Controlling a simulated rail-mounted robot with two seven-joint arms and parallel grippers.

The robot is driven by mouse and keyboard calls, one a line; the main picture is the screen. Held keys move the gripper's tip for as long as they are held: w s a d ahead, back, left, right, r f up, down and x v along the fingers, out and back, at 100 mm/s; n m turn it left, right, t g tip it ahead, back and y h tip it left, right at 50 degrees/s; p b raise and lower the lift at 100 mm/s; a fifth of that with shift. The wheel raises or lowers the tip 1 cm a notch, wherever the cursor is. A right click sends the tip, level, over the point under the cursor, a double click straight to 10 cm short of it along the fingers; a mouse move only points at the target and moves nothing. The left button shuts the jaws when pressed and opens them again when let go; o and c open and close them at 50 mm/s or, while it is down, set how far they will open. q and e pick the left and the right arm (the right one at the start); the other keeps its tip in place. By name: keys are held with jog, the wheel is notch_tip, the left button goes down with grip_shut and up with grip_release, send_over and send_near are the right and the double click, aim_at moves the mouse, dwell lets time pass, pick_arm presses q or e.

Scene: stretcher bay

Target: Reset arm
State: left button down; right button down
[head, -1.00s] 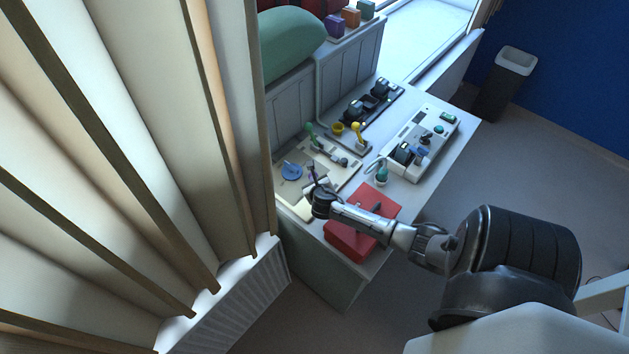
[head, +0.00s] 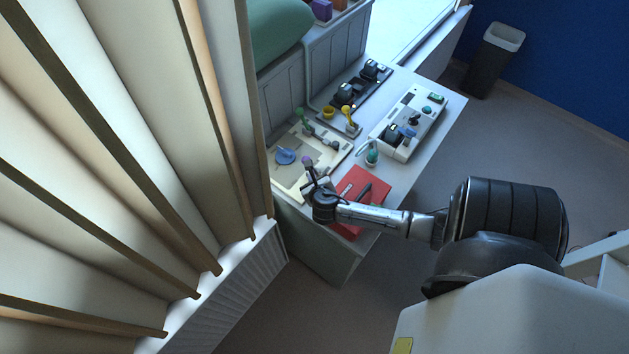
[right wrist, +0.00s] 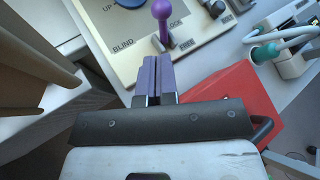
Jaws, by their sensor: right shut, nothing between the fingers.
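A cream control panel (head: 277,187) lies at the near left end of the counter. It also shows in the right wrist view (right wrist: 125,65), where "UP", "BLIND" and "LOCK" can be read. A small lever with a purple ball knob (head: 307,160) stands up from it, and the knob (right wrist: 163,9) is at the top of the wrist view. A blue round knob (head: 285,156) sits on the panel's left. My right gripper (right wrist: 158,57) has purple finger pads pressed together, empty, just short of the lever and apart from the ball. My left gripper is not in view.
A red box (head: 372,190) sits under my right forearm. Slatted blinds (head: 110,130) fill the left.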

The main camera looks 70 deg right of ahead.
jog(key=shift+v, duration=0.8)
